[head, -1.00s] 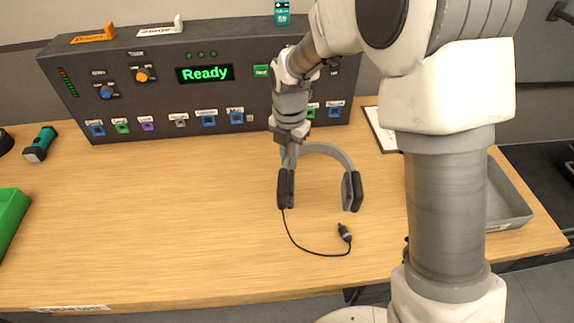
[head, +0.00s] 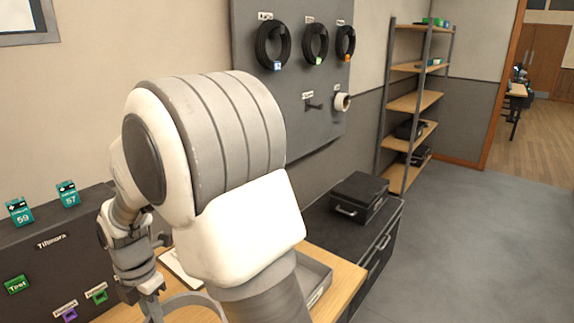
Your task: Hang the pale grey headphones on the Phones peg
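The pale grey headphones (head: 188,300) show only as part of their headband at the bottom edge in the head view; the ear cups and cable are out of frame. My gripper (head: 149,289) points down at the left side of the headband, touching or very close to it. Its fingers are too small and overlapped to show whether they are closed on the band. A bare dark peg (head: 314,106) sticks out low on the grey wall panel (head: 275,120), under a small label too small to read.
Cable coils (head: 272,46) hang above the bare peg, and a white roll (head: 342,102) hangs just right of it. A black case (head: 358,197) stands on a dark cabinet (head: 372,240) below. A grey tray (head: 318,283) lies on the wooden desk (head: 345,292). Shelves (head: 412,102) stand further right.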

